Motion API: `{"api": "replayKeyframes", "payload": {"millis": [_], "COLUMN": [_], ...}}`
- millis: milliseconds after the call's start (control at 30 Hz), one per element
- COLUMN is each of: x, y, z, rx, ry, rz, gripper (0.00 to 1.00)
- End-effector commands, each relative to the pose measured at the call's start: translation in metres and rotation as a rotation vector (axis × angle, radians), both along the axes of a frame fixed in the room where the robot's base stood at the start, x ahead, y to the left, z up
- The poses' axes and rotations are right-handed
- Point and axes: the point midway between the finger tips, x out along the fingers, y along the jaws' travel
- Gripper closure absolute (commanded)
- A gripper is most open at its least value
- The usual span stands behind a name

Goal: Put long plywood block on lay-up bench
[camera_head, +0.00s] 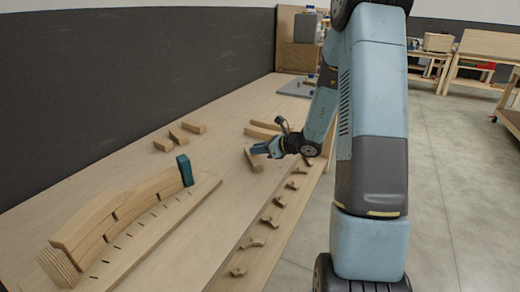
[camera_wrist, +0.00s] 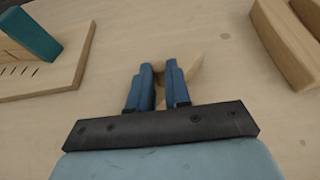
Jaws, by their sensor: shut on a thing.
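My gripper (camera_head: 263,149) is over the bench, shut on a plywood block (camera_head: 253,160). In the wrist view the blue fingers (camera_wrist: 159,80) largely hide this block (camera_wrist: 192,62), and a pale part shows between and beyond them. Its full length is hidden, and I cannot tell whether it touches the bench top. The lay-up bench (camera_head: 215,150) is the long pale wooden surface running away from me. Two longer curved blocks (camera_head: 262,132) lie just beyond the gripper. They also show at the upper right of the wrist view (camera_wrist: 285,42).
A slotted form (camera_head: 150,232) with curved wooden pieces (camera_head: 115,212) and a teal end block (camera_head: 184,170) stands at the left. Several small blocks (camera_head: 178,135) lie near the dark wall. Wooden clamp pieces (camera_head: 270,222) line the right edge. Bench top between is clear.

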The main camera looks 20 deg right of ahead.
Motion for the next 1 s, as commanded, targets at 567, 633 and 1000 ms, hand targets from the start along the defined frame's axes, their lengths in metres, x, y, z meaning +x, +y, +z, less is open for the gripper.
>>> {"api": "replayKeyframes", "payload": {"millis": [567, 633, 1000], "x": [0.000, 0.000, -0.036], "y": [-0.001, -0.001, -0.039], "z": [-0.001, 0.001, 0.023], "rx": [0.000, 0.000, -0.002], "ry": [0.000, 0.000, -0.002], "rz": [-0.001, -0.001, -0.006], "gripper": [0.57, 0.57, 0.57]}}
